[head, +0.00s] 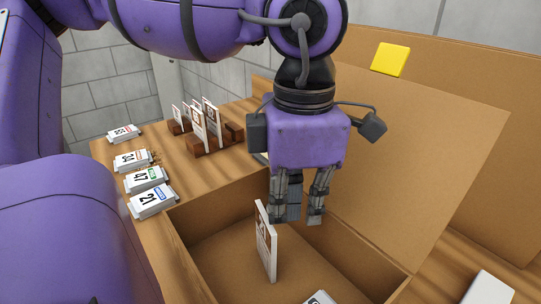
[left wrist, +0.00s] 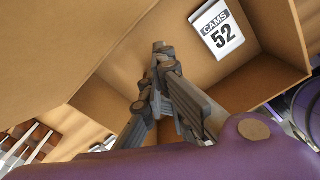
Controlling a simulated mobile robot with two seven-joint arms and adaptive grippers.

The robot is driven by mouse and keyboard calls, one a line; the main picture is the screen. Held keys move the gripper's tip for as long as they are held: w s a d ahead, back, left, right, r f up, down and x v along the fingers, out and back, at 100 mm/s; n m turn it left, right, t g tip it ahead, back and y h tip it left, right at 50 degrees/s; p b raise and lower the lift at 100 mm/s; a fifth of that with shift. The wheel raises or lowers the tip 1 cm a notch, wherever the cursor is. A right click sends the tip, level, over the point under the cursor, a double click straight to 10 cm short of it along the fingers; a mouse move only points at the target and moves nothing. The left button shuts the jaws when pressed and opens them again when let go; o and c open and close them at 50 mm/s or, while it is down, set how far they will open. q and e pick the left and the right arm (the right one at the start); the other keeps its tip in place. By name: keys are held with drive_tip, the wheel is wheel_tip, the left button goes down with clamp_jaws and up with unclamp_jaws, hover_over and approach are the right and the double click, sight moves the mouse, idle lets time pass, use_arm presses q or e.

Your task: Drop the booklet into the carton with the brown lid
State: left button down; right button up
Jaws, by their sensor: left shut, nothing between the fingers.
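An open cardboard carton (head: 205,238) stands below my left gripper, its plain brown lid (head: 415,150) tilted back; its wall also shows in the left wrist view (left wrist: 252,92). A thin white booklet (head: 265,243) with a brown printed face stands on edge in the carton, just below and left of the fingers, apart from them. Another white piece (head: 320,298) in the carton is cut off by the bottom edge. In the left wrist view a white "CAMS 52" piece (left wrist: 217,30) is inside. My left gripper (head: 295,218) is shut and empty over the carton.
Wooden racks (head: 212,143) with several upright booklets stand on the table at the back left. Several numbered white blocks (head: 152,200) line the left table edge. A yellow square (head: 390,59) is on a brown panel behind the lid. A white object (head: 490,288) lies lower right.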

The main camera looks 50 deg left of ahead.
use_arm(q)
wheel_tip(320, 180, up, 6)
drive_tip(key=p, duration=0.2)
drive_tip(key=shift+d+p, duration=0.15)
drive_tip(key=shift+p, duration=0.2)
use_arm(e)
drive_tip(key=r, duration=0.1)
drive_tip(key=w+r, duration=0.1)
drive_tip(key=r, duration=0.1)
drive_tip(key=shift+w+r, duration=0.1)
drive_tip(key=shift+d, duration=0.1)
